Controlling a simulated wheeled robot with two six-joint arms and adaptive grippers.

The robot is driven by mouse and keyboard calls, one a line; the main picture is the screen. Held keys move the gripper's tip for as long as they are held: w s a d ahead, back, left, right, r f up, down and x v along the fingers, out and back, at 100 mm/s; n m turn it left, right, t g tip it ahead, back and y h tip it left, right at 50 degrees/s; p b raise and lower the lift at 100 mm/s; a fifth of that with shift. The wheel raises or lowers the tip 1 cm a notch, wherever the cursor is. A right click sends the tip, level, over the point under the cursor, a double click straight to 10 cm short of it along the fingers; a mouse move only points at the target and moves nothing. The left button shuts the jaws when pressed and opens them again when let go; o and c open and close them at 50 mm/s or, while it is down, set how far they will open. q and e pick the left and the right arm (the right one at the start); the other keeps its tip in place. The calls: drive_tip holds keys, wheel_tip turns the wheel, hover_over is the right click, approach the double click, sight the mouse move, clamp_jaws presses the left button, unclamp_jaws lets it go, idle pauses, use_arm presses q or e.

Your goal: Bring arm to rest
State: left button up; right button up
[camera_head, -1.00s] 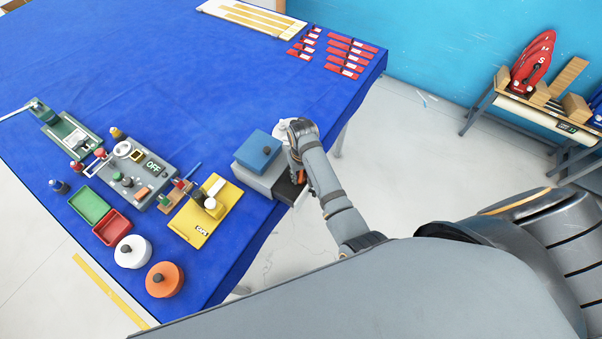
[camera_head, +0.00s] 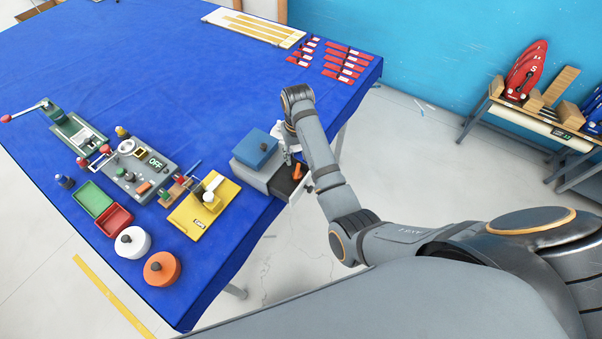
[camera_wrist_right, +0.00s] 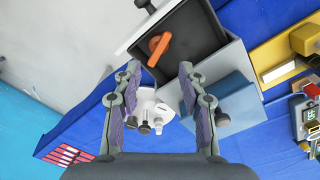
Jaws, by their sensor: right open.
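My right arm (camera_head: 322,155) reaches over the right edge of the blue table, its wrist bent downward. My right gripper (camera_wrist_right: 160,75) is open, with nothing between its fingers. In the head view it is mostly hidden behind the wrist, beside the grey box with the blue lid (camera_head: 256,150). Below it in the wrist view, the box's dark drawer (camera_wrist_right: 190,50) stands open with an orange-handled item (camera_wrist_right: 158,45) inside. White items with dark knobs (camera_wrist_right: 152,108) show beyond the fingers. My left gripper is in neither view.
The blue table (camera_head: 190,70) holds a grey panel (camera_head: 140,172), a yellow board (camera_head: 203,208), green (camera_head: 93,198) and red trays (camera_head: 114,220), and white and orange round pots (camera_head: 162,268). Red strips (camera_head: 345,62) lie at the far right.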

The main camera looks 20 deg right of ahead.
drive_tip(key=s+d+f+t, duration=0.1)
drive_tip(key=s+d+f, duration=0.2)
drive_tip(key=s+d, duration=0.4)
drive_tip(key=s+d+r+n+t+h, duration=0.1)
drive_tip(key=s+d+r+t, duration=0.15)
drive_tip(key=s, duration=1.25)
wheel_tip(320, 180, down, 31)
drive_tip(key=s+d+g+b, duration=0.1)
drive_tip(key=s+d+b, duration=0.1)
drive_tip(key=b, duration=0.5)
use_arm(q)
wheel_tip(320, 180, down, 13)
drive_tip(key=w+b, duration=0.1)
drive_tip(key=b, duration=0.5)
use_arm(e)
drive_tip(key=s+f, duration=0.9)
drive_tip(key=f, duration=0.2)
drive_tip(key=s+d+f+g, duration=0.1)
drive_tip(key=s+f, duration=0.8)
drive_tip(key=f, duration=0.3)
drive_tip(key=shift+s+f, duration=0.15)
drive_tip(key=shift+s, duration=0.1)
